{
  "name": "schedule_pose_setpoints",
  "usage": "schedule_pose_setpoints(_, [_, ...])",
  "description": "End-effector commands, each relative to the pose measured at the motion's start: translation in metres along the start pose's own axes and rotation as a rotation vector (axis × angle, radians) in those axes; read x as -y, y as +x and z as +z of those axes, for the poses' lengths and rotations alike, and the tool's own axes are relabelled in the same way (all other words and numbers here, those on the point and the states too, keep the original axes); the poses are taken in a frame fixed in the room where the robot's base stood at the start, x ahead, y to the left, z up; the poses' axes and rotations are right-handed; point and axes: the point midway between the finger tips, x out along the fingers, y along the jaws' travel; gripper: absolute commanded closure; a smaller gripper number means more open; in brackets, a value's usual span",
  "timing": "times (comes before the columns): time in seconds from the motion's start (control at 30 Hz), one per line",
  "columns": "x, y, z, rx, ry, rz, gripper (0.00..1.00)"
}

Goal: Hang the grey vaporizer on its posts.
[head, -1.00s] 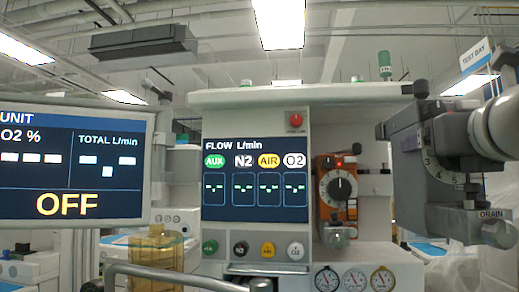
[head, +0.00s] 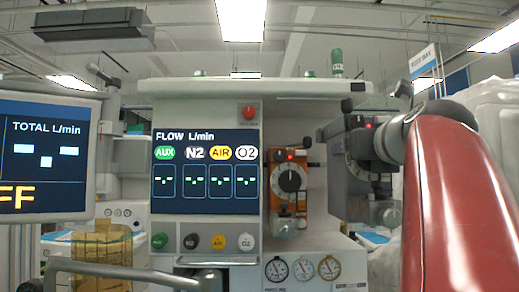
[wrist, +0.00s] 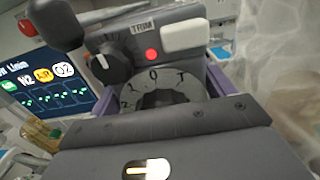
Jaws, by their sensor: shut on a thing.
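The grey vaporizer (head: 352,178) is upright in the head view, in front of the right end of the machine and right of the orange vaporizer. My gripper (head: 376,150) is shut on it from the right. In the wrist view the grey vaporizer (wrist: 190,38) shows its numbered dial, a red light, a white cap and a dark lever. The backing wall (head: 316,185) beside the orange vaporizer shows bare. The posts are hidden, and I cannot tell whether the grey vaporizer touches the machine.
The orange vaporizer (head: 290,185) stands close on the left. The flow screen (head: 205,172) is farther left, and several round gauges (head: 303,270) sit below. A pale, plastic-like mass (head: 480,105) is at the right. A metal rail (head: 120,270) crosses the lower left.

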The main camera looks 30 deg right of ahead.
Motion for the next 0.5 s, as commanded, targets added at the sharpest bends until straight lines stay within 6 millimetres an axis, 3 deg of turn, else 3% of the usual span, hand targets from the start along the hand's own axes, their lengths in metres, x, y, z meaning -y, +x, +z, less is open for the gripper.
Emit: schedule_pose_setpoints(0.5, [-0.001,0.042,-0.002,0.007,-0.001,0.0,0.83])
